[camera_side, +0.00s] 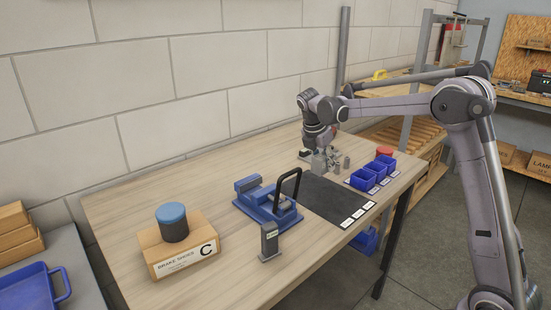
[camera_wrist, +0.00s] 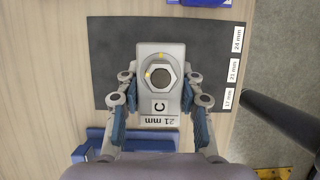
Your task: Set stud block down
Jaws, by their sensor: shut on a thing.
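The dark mat (camera_wrist: 105,50) is beneath the block. In the side view my gripper (camera_side: 320,151) is over the far part of the dark mat (camera_side: 325,196), and the block (camera_side: 319,164) is small and partly hidden. I cannot tell whether it touches the mat.
Blue bins (camera_side: 362,180) stand along the mat's right side. Size labels (camera_wrist: 232,70) line its edge. A blue vise-like fixture (camera_side: 262,207) with a black handle stands left of the mat. A grey upright block (camera_side: 269,240) and a cardboard box (camera_side: 180,255) are nearer the camera.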

